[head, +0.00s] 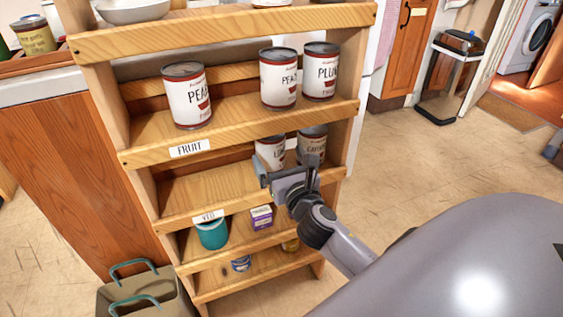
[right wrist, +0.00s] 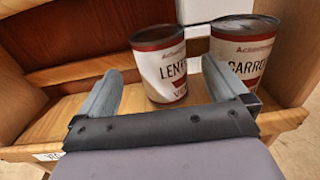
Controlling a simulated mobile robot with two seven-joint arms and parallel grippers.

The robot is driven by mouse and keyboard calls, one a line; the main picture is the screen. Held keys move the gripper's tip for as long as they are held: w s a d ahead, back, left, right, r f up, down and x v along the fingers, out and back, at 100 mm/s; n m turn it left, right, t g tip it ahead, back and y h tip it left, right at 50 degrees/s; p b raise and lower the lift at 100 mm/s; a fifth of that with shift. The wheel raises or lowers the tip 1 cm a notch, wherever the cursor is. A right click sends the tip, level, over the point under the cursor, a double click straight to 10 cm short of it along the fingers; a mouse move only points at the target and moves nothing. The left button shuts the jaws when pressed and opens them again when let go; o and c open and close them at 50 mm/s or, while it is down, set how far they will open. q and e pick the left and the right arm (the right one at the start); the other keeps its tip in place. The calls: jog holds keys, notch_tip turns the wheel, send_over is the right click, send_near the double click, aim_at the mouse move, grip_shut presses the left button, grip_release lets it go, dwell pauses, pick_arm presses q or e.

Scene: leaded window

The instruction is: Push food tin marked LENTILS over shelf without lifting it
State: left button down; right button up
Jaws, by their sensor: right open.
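The LENTILS tin (head: 270,151), white with a dark red band and grey lid, stands upright on the VEG shelf (head: 190,192); it also shows in the right wrist view (right wrist: 162,68). The CARROT tin (head: 313,136) stands close on its right, also in the right wrist view (right wrist: 243,52). My right gripper (head: 287,172) is open and empty in front of the LENTILS tin, partly hiding it in the head view. In the right wrist view its fingers (right wrist: 160,78) flank the tin's front, the right finger nearer it. I cannot tell whether they touch. My left gripper is out of view.
The VEG shelf is clear left of the LENTILS tin. The FRUIT shelf (head: 150,130) above holds several tins. Below are a teal mug (head: 212,234) and a purple box (head: 262,218). The shelf's right side wall (head: 343,120) stands close to the CARROT tin.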

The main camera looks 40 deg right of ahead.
aim_at(271, 142)
jog(key=shift+b+x, duration=0.75)
jog(key=shift+x, duration=2.85)
jog(key=c, duration=1.3)
